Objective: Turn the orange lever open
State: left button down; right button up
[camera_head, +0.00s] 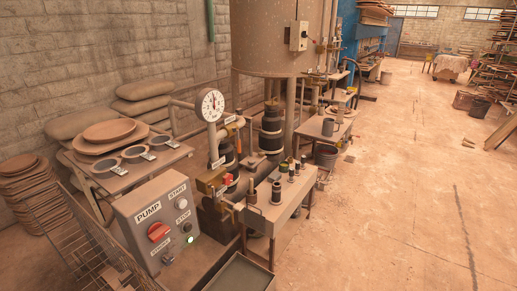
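Neither of my grippers is in view. A brass-coloured valve body with a small red part (226,180) sits on the pipework below a round white pressure gauge (210,105).
A grey pump control box (155,220) with a red knob and a lit green lamp stands at the front left. A small table (285,212) with several bottles stands right of the valves. A tray (240,275) is at the bottom. The floor at right is open.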

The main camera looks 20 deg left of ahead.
aim_at(239, 142)
jog(key=k, duration=0.35)
jog(key=z, duration=0.75)
jog(key=i, duration=0.9)
jog(key=u, duration=1.85)
